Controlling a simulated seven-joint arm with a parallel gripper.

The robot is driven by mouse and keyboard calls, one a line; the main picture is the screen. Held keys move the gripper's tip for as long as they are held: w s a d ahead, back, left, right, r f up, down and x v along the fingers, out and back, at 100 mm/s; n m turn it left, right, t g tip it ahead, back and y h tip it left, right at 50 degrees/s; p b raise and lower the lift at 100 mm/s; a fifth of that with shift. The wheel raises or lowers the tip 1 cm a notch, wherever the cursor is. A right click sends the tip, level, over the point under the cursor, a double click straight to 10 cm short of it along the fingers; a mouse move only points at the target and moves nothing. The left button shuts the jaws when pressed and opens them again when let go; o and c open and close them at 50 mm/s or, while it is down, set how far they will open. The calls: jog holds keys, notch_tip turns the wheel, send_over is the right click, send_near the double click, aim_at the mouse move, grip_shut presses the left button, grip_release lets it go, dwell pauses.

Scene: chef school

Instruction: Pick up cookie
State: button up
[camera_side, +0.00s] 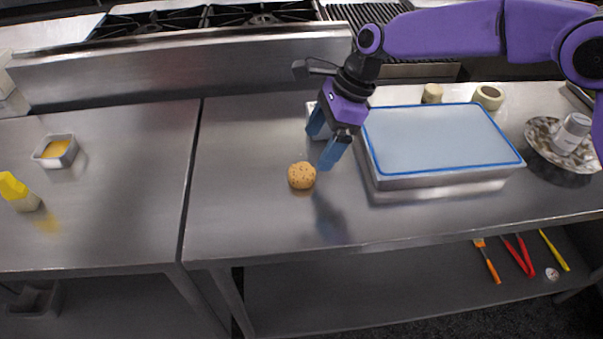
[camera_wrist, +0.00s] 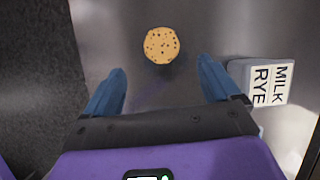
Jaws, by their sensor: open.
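The cookie (camera_side: 302,175) is round and tan with dark specks. It lies on the steel table, left of the lidded tray. In the wrist view the cookie (camera_wrist: 161,45) lies beyond my fingertips, about midway between their lines. My gripper (camera_side: 324,146) has blue fingers and hangs above the table, just right of and slightly behind the cookie in the side view. In the wrist view my gripper (camera_wrist: 155,82) is open, with nothing between its fingers.
A steel tray with a blue-rimmed lid (camera_side: 440,140) stands close right of my gripper. A bowl (camera_side: 562,150) holds a bottle at far right. The table's front-left is clear.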

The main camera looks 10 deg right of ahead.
aim_at(303, 170)
jog(key=shift+x, duration=3.95)
jog(key=shift+w, duration=0.1)
jog(key=c, duration=1.1)
jog(key=shift+c, duration=0.2)
jog(key=shift+r, duration=0.1)
